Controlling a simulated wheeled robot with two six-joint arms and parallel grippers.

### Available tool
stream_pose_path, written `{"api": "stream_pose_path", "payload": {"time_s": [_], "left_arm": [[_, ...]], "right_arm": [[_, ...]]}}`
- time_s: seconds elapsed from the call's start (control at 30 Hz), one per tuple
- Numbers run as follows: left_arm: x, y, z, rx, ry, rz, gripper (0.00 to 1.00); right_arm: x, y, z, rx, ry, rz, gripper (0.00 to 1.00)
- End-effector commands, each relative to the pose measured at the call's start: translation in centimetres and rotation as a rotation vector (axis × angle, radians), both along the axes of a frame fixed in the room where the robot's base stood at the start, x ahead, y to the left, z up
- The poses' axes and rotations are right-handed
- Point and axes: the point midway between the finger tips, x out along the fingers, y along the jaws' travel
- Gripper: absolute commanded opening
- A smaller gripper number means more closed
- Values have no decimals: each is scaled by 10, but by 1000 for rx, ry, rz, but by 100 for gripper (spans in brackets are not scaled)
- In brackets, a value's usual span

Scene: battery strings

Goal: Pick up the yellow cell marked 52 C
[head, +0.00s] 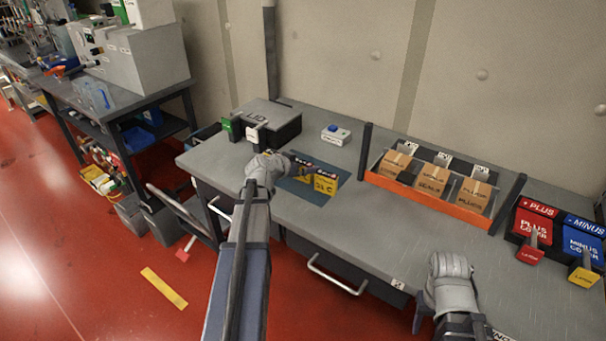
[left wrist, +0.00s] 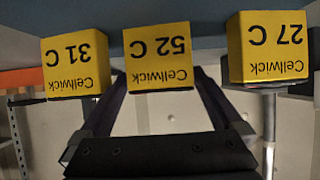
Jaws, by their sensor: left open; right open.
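The yellow cell marked 52 C (left wrist: 158,57) is the middle one of three yellow cells in the left wrist view, where the labels appear upside down. The cell marked 31 C (left wrist: 75,62) is left of it and the cell marked 27 C (left wrist: 268,48) is right of it. My left gripper (left wrist: 160,84) is open, with its dark fingers on either side of the 52 C cell; contact cannot be told. In the head view the left gripper (head: 300,162) is over the cells and partly hides them; 31 C (head: 325,184) is readable. My right gripper (head: 424,305) is open and empty near the front edge.
The cells are on a blue mat (head: 336,176) on the grey bench. An orange-edged rack (head: 428,199) with cardboard boxes is to the right, then a red plus cover (head: 537,222) and a blue minus cover (head: 583,243). A grey lid box (head: 268,118) stands at the back left.

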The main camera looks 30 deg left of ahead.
Motion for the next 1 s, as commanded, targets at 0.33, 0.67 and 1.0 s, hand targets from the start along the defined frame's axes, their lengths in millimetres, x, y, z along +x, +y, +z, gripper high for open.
{"api": "stream_pose_path", "payload": {"time_s": [0.33, 0.67, 1.0], "left_arm": [[29, -1, -16, -1, 0, 0, 100], [28, -1, -16, -1, 0, 0, 74], [28, -1, -16, 0, 0, 0, 36]], "right_arm": [[0, 0, -16, 0, 0, 0, 50], [0, 0, -16, 0, 0, 0, 50], [0, 0, -16, 0, 0, 0, 50]]}}
